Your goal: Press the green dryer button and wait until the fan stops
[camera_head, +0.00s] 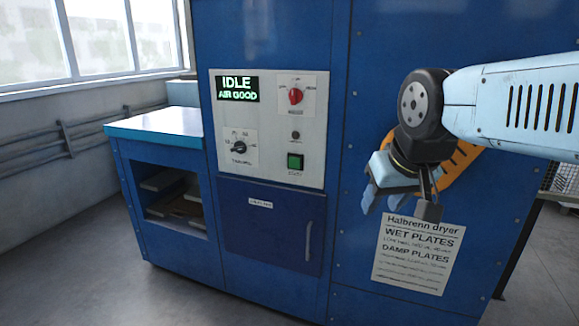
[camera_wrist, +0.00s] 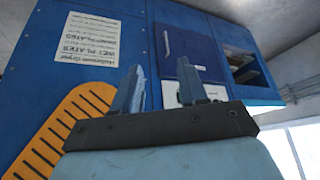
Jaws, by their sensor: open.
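The green dryer button (camera_head: 295,161) is low on the pale control panel (camera_head: 277,116) of the blue dryer. It looks unlit, and nothing touches it. The display (camera_head: 237,88) above left reads "IDLE" and "AIR GOOD". My gripper (camera_head: 400,210) hangs to the right of the panel, in front of the dryer, apart from the button. In the wrist view, my gripper (camera_wrist: 160,88) shows two spread fingers with nothing between them. The green button cannot be made out in the wrist view. The fan itself is not visible.
A red knob (camera_head: 295,96) and a black dial (camera_head: 239,147) share the panel. A dark blue door (camera_head: 270,228) with a vertical handle is below. A side bench (camera_head: 155,127) juts out at left. A notice (camera_head: 418,252) and orange vent (camera_wrist: 65,135) are on the right side.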

